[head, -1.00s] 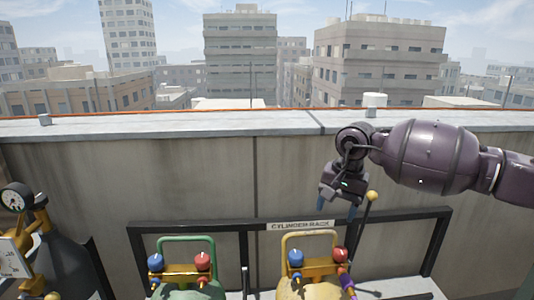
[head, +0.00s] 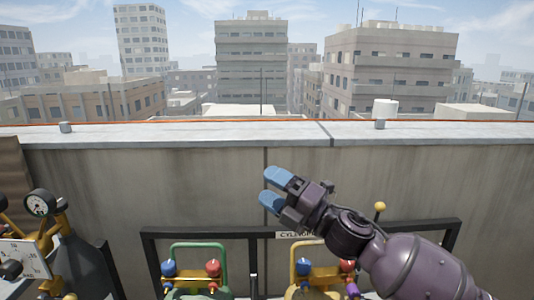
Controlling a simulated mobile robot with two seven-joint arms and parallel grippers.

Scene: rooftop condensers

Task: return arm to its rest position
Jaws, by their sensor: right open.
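My right arm comes in from the lower right in the head view. Its gripper (head: 272,188) has blue fingertips that stand apart with nothing between them. It points up and to the left, in front of the concrete parapet wall and above the cylinder rack (head: 200,233). The gripper and wrist cover part of the rack's sign (head: 291,235). My left gripper is not in the picture.
A green-handled cylinder (head: 198,246) and a yellow-handled cylinder (head: 303,244) stand in the rack, each with a blue and a red knob. My arm partly covers the yellow one. A dark tank with a gauge (head: 40,203) and a scale panel (head: 22,262) stand at left. The parapet (head: 180,190) runs across behind.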

